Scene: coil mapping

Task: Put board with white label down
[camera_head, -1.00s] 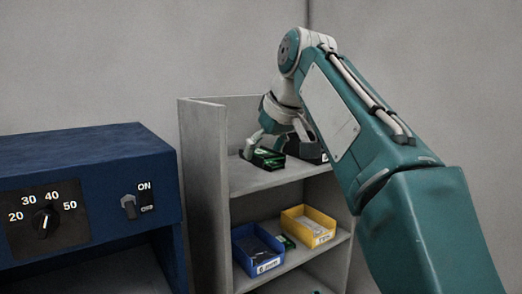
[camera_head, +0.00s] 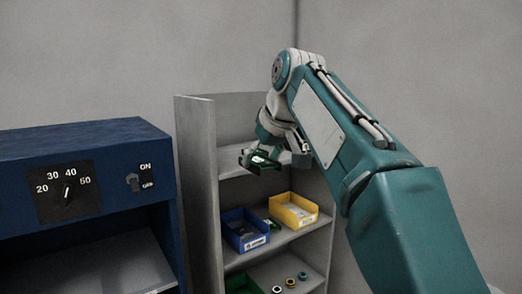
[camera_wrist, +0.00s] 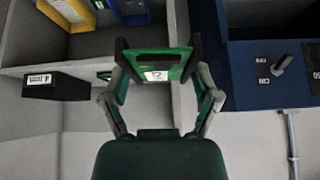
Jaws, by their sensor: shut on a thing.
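My gripper (camera_head: 275,158) is shut on a green board (camera_head: 257,163) at the front of the grey shelf unit, close to the upper shelf. In the wrist view the board (camera_wrist: 158,67) is held between both fingers, and its white label (camera_wrist: 157,76) faces the camera. In the head view the board's label is hard to make out. The board looks clear of the shelf surface, but the exact gap cannot be told.
A blue bin (camera_head: 243,229) and a yellow bin (camera_head: 293,210) stand on the middle shelf, with a small green item (camera_head: 274,224) between them. Several rings lie on the lower shelf (camera_head: 262,273). A black labelled box shows in the wrist view (camera_wrist: 56,87). A blue machine (camera_head: 85,150) stands left.

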